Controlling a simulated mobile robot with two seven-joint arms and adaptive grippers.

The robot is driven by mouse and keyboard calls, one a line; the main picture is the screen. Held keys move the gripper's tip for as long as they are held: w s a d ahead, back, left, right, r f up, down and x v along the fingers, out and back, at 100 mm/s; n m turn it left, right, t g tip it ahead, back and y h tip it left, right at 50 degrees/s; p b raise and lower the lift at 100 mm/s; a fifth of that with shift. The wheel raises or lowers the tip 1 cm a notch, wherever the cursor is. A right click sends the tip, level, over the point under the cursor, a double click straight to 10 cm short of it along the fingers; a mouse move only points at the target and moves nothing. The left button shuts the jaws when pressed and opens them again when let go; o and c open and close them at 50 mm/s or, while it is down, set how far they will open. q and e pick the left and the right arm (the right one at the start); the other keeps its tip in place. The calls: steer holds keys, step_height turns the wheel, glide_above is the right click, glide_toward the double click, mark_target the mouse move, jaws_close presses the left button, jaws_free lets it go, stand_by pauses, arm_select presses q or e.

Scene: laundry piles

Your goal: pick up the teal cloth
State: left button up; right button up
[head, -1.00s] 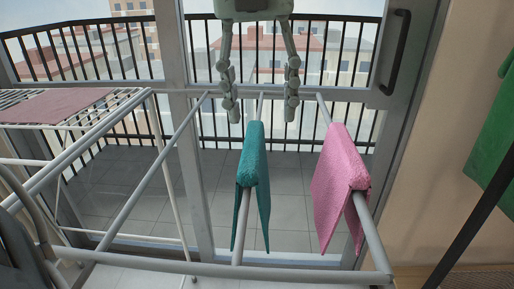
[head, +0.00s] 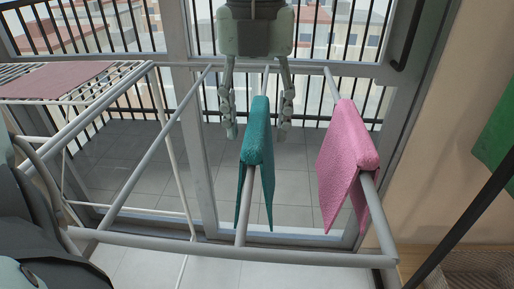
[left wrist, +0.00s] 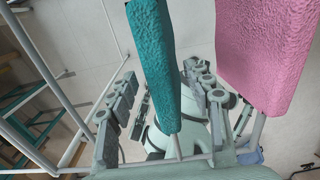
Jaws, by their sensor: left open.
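The teal cloth (head: 257,150) hangs folded over a grey rail of the drying rack, its two sides falling on either side of it. In the left wrist view the teal cloth (left wrist: 152,65) hangs in the middle. My left gripper (head: 257,128) points down from the top of the head view. It is open and empty, one finger left and one right of the cloth's far upper part, with gaps on both sides. In the left wrist view my left gripper (left wrist: 160,115) has its fingers wide apart around the cloth's line. My right gripper is not in view.
A pink cloth (head: 345,160) hangs over the neighbouring rail to the right, near the right finger; it also shows in the left wrist view (left wrist: 262,50). A dusty-pink cloth (head: 55,80) lies on the rack at left. Glass doors and a railing stand behind.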

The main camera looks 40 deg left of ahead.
arm_select(q)
steer(key=c, duration=0.3)
jaws_close()
arm_select(e)
steer(key=shift+r, duration=0.15)
arm_select(q)
steer(key=shift+r, duration=0.1)
arm_select(e)
steer(key=shift+s, duration=0.1)
